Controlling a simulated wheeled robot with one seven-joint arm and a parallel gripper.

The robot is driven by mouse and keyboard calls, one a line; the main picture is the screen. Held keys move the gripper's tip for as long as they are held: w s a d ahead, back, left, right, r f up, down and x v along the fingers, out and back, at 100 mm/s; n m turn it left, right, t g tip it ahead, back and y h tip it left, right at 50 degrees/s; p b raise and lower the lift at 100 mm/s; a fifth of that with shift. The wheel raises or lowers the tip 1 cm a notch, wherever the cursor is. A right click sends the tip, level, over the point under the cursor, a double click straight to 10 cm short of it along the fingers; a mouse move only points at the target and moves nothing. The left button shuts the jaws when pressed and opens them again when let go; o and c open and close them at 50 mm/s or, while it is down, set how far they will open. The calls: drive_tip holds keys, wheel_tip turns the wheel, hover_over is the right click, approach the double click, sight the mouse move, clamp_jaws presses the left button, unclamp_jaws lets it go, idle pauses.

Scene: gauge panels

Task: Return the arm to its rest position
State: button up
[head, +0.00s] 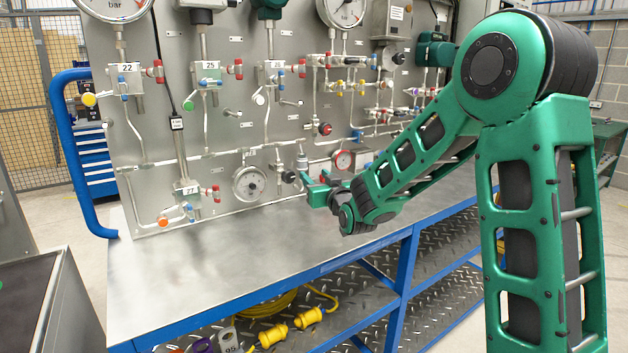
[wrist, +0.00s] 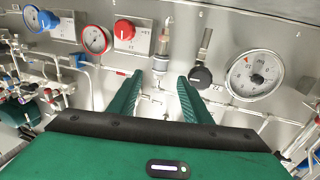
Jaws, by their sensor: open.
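My arm is green and reaches from the right toward the gauge panel (head: 225,130) in the head view. My gripper (head: 305,178) is in front of the lower middle of the panel, above the metal bench top. In the wrist view my gripper (wrist: 158,88) shows two green fingers spread apart with nothing held between them. A grey fitting (wrist: 161,58) on the panel appears beyond the gap between the fingers. Whether a fingertip touches the panel I cannot tell.
The bench top (head: 170,270) is bare in front of the panel. A blue rail (head: 75,160) stands at its left edge. A white gauge (wrist: 255,74), black knob (wrist: 201,77) and red knob (wrist: 124,30) lie close around the fingers. Yellow cable (head: 265,303) lies on the shelf below.

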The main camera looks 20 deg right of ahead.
drive_tip(key=s+d+f+g+h, duration=0.1)
drive_tip(key=s+d, duration=0.1)
drive_tip(key=d, duration=0.1)
drive_tip(key=s+d+f+g+h, duration=0.1)
drive_tip(key=s+d+f+g, duration=0.1)
drive_tip(key=s+d, duration=0.1)
drive_tip(key=s+d+f+m+g, duration=0.1)
drive_tip(key=s+d+g, duration=0.1)
drive_tip(key=s+d, duration=0.1)
drive_tip(key=shift+s+d+f+h, duration=0.15)
drive_tip(key=shift+s+d+h, duration=0.1)
drive_tip(key=shift+d+h, duration=0.2)
drive_tip(key=s+d+f+m+g, duration=0.1)
drive_tip(key=s+d+f+g, duration=0.15)
drive_tip(key=s, duration=0.65)
drive_tip(key=s+d+f+m+g+h, duration=0.1)
drive_tip(key=s+d+f+m+g, duration=0.2)
drive_tip(key=s, duration=0.6)
drive_tip(key=s+d+f+g, duration=0.1)
drive_tip(key=s+d+g, duration=0.25)
drive_tip(key=s, duration=0.55)
drive_tip(key=s+a+m+g+y, duration=0.2)
drive_tip(key=s+g, duration=0.2)
drive_tip(key=s, duration=1.3)
drive_tip(key=shift+s+f, duration=0.15)
drive_tip(key=shift+f, duration=0.25)
drive_tip(key=shift+y, duration=0.25)
drive_tip(key=shift+w+f, duration=0.25)
drive_tip(key=shift+w, duration=0.4)
